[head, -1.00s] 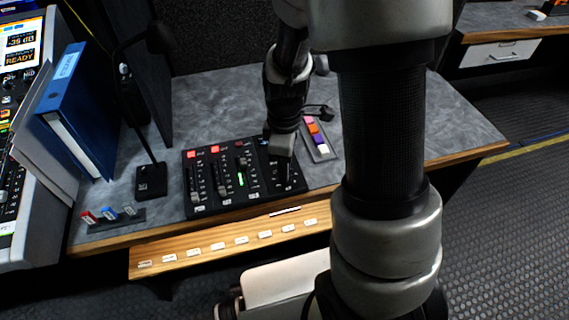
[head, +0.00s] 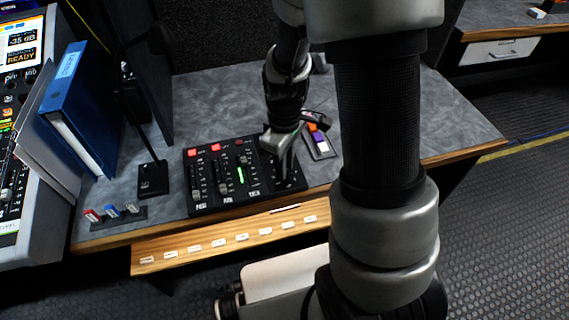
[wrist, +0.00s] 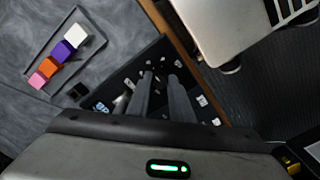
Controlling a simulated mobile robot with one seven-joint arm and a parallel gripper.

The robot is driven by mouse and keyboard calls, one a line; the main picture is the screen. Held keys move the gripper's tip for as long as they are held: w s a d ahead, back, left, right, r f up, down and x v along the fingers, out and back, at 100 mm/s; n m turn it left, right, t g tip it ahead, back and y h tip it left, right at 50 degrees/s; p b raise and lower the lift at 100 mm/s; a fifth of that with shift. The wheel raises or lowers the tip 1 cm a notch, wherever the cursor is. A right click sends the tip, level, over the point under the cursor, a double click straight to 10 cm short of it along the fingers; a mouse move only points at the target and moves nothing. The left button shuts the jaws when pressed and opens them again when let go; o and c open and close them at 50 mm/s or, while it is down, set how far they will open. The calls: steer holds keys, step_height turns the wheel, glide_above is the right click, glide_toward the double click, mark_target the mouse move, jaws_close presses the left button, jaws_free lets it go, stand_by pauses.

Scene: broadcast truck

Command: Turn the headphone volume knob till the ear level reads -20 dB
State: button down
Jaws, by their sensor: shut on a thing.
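The black control panel (head: 228,203) lies on the grey desk, with several slider channels and a green lit bar. My gripper (head: 284,180) points down at the panel's right end. In the wrist view its two fingers (wrist: 162,78) reach onto the panel face and are shut on the headphone volume knob, which is mostly hidden between them. The level display (head: 22,38) at the far left reads what looks like -35 dB, with READY below it.
A tray of coloured blocks (head: 319,143) sits just right of the panel. A gooseneck microphone base (head: 152,179), blue binder (head: 78,110) and small coloured tags (head: 110,212) stand left of it. A wooden ledge with labels (head: 205,250) runs along the front.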

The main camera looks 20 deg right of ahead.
steer(key=c, duration=1.6)
jaws_free()
step_height(320, 180, up, 18)
steer(key=p, duration=0.5)
steer(key=shift+f, duration=0.25)
steer(key=s+r+m+t, duration=0.6)
steer(key=s+r+m, duration=0.3)
steer(key=s+r, duration=0.35)
steer(key=r+p, duration=1.8)
steer(key=shift+w+r, duration=0.2)
steer(key=shift+r, duration=0.2)
